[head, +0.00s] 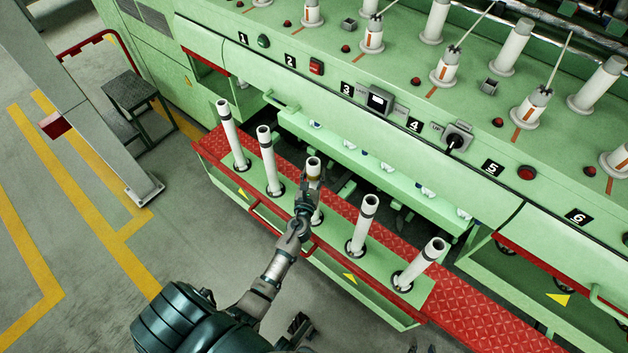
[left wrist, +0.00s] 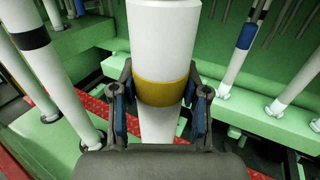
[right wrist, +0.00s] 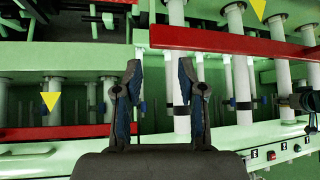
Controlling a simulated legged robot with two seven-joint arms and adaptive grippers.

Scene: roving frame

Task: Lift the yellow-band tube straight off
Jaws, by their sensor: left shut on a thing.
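The yellow-band tube (left wrist: 165,40) is white with a yellow band, upright in the middle of the left wrist view. In the head view it is the middle tube (head: 314,164) of a slanting row on the green rail. My left gripper (left wrist: 160,92) has its two fingers on either side of the tube at the band, shut on it. In the head view this gripper (head: 309,186) hides much of the tube's middle. The tube's top is about level with its neighbours' line. My right gripper (right wrist: 160,80) is open and empty in its wrist view, its fingers apart.
White tubes stand on both sides of the held one, the nearest at left (head: 263,145) and right (head: 362,225). A red ledge (head: 470,312) runs along the row. The large green machine (head: 330,105) with numbered buttons rises behind. Grey floor lies open at left.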

